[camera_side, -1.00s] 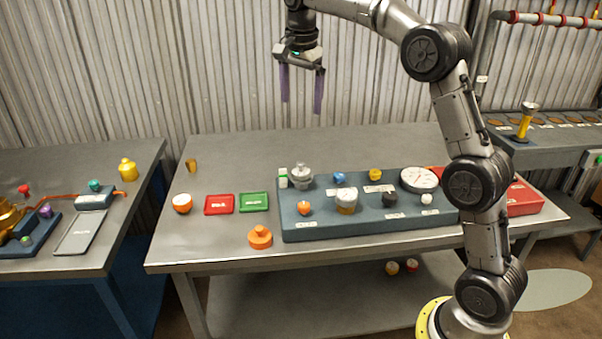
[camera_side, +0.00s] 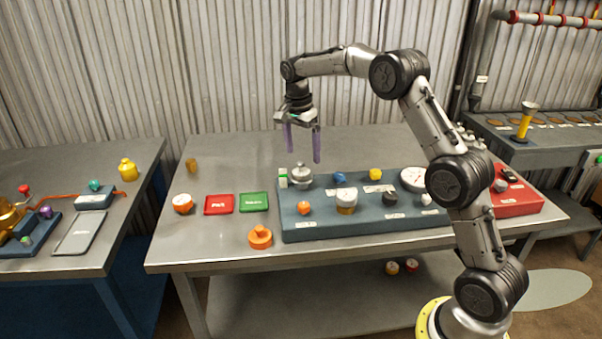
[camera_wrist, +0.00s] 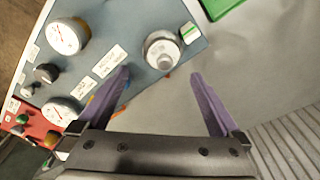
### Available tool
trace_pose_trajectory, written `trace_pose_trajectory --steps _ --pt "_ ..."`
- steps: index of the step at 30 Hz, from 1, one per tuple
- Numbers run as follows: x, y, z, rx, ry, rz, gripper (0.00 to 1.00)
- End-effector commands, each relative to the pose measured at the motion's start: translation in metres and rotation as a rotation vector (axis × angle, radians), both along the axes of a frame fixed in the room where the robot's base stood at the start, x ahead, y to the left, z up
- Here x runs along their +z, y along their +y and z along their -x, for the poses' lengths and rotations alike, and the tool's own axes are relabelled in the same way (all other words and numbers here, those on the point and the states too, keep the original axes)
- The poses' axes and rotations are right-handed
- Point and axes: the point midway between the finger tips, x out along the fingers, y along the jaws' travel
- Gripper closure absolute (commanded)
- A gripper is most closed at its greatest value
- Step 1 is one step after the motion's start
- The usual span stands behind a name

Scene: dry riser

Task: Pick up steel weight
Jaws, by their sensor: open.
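The steel weight (camera_side: 301,176), a silvery round piece with a knob on top, stands at the back left corner of the blue-grey panel (camera_side: 330,224). In the wrist view the steel weight (camera_wrist: 163,51) shows from above, just beyond and between the fingertips. My gripper (camera_side: 303,156) is open and empty, with its purple fingers pointing down above the weight. In the wrist view my gripper (camera_wrist: 160,75) has clear space between its fingers. The fingers appear apart from the weight.
A small white and green block (camera_side: 283,178) stands close to the weight's left. The panel also carries a white-topped gauge (camera_side: 346,196), a blue knob (camera_side: 339,178) and a yellow knob (camera_side: 376,174). Green (camera_side: 254,202) and red (camera_side: 219,204) trays lie left of the panel.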

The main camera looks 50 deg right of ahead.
Motion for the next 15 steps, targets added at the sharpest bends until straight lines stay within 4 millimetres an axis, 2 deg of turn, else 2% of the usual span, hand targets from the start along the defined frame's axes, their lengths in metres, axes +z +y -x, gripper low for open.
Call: trace_pose_trajectory --steps 9,15 --pt "-0.041 0.002 -0.004 0.001 0.002 -0.001 0.0" --pt "-0.052 0.0 -0.004 0.001 0.0 0.0 0.0"
